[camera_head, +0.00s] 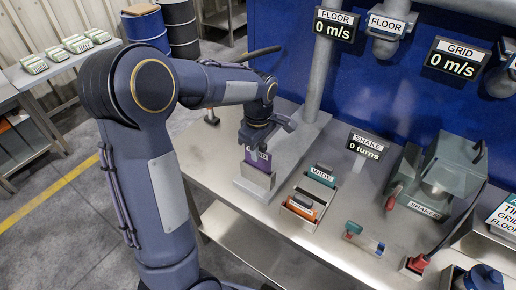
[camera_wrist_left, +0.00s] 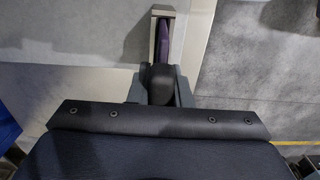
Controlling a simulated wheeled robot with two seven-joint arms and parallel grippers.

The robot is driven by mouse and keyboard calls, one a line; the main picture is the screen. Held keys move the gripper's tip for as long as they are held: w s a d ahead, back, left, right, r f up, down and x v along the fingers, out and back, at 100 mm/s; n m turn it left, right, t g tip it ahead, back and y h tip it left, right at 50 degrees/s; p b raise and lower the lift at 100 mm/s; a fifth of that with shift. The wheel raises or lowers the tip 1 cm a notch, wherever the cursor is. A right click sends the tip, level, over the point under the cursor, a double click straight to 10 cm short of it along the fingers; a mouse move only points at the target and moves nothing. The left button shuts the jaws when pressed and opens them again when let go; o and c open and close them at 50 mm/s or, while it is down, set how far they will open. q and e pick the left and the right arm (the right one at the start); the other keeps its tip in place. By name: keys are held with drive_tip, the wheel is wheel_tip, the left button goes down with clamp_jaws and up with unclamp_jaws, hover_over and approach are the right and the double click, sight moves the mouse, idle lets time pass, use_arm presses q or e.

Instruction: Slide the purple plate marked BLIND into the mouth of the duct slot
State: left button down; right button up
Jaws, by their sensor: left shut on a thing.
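The purple plate (camera_head: 257,159) has a white label at its top, which is too small to read fully. It stands upright, and its lower part is hidden by the front wall of the pale grey duct slot (camera_head: 255,179). In the left wrist view the purple plate (camera_wrist_left: 164,38) shows as a narrow strip between the pale walls of the slot (camera_wrist_left: 155,46). My left gripper (camera_head: 260,146) is shut on the plate's upper edge, directly above the slot. How deep the plate sits is hidden. My right gripper is not in view.
A holder (camera_head: 301,213) with an orange plate stands to the right, with a green-topped WOUR-like labelled plate (camera_head: 322,175) behind it. A grey pipe (camera_head: 318,85) rises behind the slot.

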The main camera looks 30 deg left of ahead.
use_arm(q)
drive_tip(key=shift+f+b, duration=1.65)
drive_tip(key=shift+f, duration=0.6)
drive_tip(key=c, duration=1.3)
unclamp_jaws()
drive_tip(key=shift+o, duration=0.2)
wheel_tip(320, 180, up, 7)
drive_tip(key=shift+r, duration=0.45)
